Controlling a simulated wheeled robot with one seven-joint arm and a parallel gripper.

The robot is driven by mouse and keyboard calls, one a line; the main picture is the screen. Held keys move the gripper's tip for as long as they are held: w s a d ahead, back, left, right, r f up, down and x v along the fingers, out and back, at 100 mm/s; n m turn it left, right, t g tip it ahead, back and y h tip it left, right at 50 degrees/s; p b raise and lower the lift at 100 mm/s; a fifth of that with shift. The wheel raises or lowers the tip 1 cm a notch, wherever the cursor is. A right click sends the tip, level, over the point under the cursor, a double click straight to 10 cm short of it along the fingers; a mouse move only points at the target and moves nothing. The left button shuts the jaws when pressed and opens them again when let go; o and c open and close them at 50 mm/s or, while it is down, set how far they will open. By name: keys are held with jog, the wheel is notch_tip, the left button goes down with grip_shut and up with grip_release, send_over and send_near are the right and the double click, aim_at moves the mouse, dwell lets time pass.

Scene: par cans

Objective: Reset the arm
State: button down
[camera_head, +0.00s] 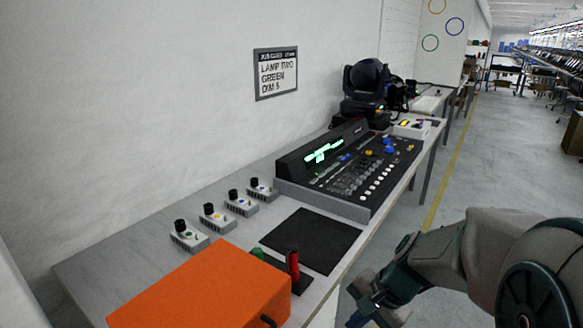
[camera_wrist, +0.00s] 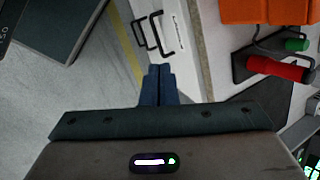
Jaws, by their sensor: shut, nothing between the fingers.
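My arm reaches in from the right of the head view. My gripper (camera_head: 372,306) hangs in front of the table's front edge, over the floor side, apart from everything on the table. In the wrist view my gripper (camera_wrist: 158,72) has its two blue fingers together, with nothing between them. The fingertips point toward the white table front with dark handles (camera_wrist: 148,35), and I see no contact.
The table (camera_head: 130,255) bears an orange case (camera_head: 205,290), red (camera_head: 293,265) and green (camera_head: 257,253) cylinders, a black mat (camera_head: 312,238), several small switch boxes (camera_head: 215,217), a lighting console (camera_head: 350,165) and a black lamp (camera_head: 365,85). A sign (camera_head: 276,74) hangs above. Open floor (camera_head: 490,160) lies right.

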jog(key=s+d+r+n+t+h+p, duration=0.1)
jog(key=s+r+n+h+p, duration=0.3)
jog(key=r, duration=1.1)
jog(key=s+d+n+p, duration=0.1)
jog(key=s+n+p, duration=0.2)
jog(key=s+n, duration=0.1)
jog(key=shift+s+n+h+p, duration=0.2)
jog(key=shift+n+h+p, duration=0.1)
jog(key=shift+n, duration=0.3)
